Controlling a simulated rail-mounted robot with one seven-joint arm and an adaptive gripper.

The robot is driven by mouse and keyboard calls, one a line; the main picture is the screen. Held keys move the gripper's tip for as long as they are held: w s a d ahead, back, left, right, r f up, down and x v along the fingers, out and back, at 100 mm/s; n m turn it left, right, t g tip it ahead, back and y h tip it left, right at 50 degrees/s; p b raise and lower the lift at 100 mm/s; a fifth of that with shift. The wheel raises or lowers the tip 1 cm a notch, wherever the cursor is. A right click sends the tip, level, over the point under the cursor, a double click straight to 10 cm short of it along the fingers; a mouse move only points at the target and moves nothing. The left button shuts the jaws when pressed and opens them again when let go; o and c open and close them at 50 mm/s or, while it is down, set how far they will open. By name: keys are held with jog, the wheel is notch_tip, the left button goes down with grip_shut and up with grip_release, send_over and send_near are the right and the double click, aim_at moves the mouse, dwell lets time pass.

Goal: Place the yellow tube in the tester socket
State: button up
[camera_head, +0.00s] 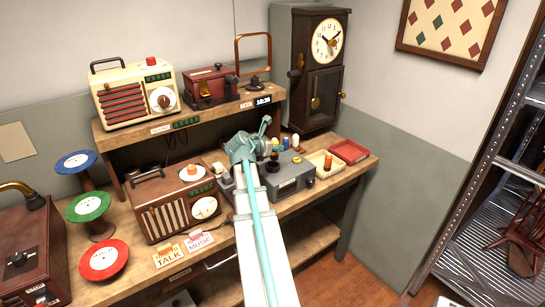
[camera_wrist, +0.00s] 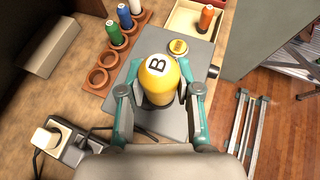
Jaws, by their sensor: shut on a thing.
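My gripper (camera_wrist: 160,95) is shut on the yellow tube (camera_wrist: 160,84), one finger on each side. The tube's round top, marked with a letter B, faces the wrist camera. It is held over the grey tester box (camera_wrist: 200,62), which also shows on the workbench in the head view (camera_head: 291,184). The tester socket is not clearly visible in the wrist view, where the tube and gripper cover part of the box. I cannot tell whether the tube's lower end touches the box. In the head view my gripper (camera_head: 268,146) is above the tester's back left part.
A wooden rack (camera_wrist: 104,78) with empty holes and blue, green and white tubes stands beside the tester. A cream tray (camera_wrist: 178,22) holds an orange tube (camera_wrist: 207,17); a red tray (camera_head: 350,151) is beyond it. A power strip (camera_wrist: 75,150) and a radio (camera_head: 172,203) are to the left.

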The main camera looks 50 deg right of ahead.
aim_at(273, 158)
jog(key=f, duration=0.1)
jog(key=w+d+f, duration=0.2)
jog(key=f, duration=0.1)
jog(key=shift+w+d+p, duration=0.15)
jog(key=shift+w+p, duration=0.05)
jog(key=shift+p, duration=0.2)
jog(key=shift+f+p, duration=0.6)
jog(key=shift+f, duration=1)
jog(key=shift+f, duration=0.2)
jog(key=o, duration=0.9)
jog(key=shift+r, duration=0.15)
